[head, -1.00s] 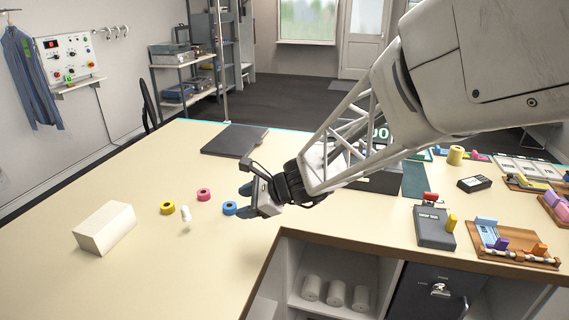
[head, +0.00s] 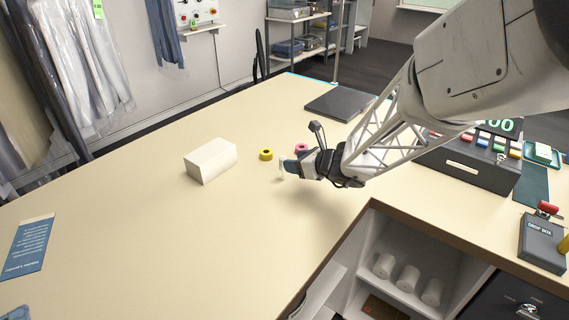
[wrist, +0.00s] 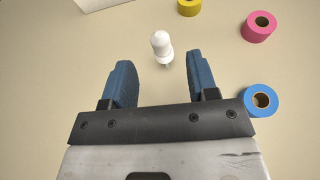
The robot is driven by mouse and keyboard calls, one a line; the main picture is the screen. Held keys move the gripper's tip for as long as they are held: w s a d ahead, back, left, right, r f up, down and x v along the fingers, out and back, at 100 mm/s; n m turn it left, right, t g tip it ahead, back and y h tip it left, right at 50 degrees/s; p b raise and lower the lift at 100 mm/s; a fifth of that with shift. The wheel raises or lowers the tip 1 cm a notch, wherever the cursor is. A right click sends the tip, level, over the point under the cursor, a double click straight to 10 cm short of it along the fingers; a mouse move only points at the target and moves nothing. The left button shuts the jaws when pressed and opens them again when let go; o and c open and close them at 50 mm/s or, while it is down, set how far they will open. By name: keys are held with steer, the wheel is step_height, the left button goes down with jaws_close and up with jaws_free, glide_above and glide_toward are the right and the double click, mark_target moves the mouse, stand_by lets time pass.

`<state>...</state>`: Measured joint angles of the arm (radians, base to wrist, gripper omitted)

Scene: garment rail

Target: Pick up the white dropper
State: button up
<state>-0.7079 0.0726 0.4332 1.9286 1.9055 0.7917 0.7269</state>
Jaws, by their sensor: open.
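The white dropper (wrist: 161,44) stands on the cream counter in the wrist view, just beyond the fingertips and in line with the gap between them. In the head view the dropper (head: 281,174) is small and partly hidden at the tip of my gripper (head: 291,168). In the wrist view my gripper (wrist: 160,78) is open, with two blue fingers apart and nothing between them.
A yellow tape roll (wrist: 189,7), a pink roll (wrist: 259,27) and a blue roll (wrist: 261,100) lie right of the dropper. A white block (head: 211,161) sits to the left.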

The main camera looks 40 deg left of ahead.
mark_target(283, 169)
steer(key=shift+x, duration=1.3)
steer(key=shift+x, duration=2.6)
steer(key=shift+r, duration=0.1)
steer(key=c, duration=1)
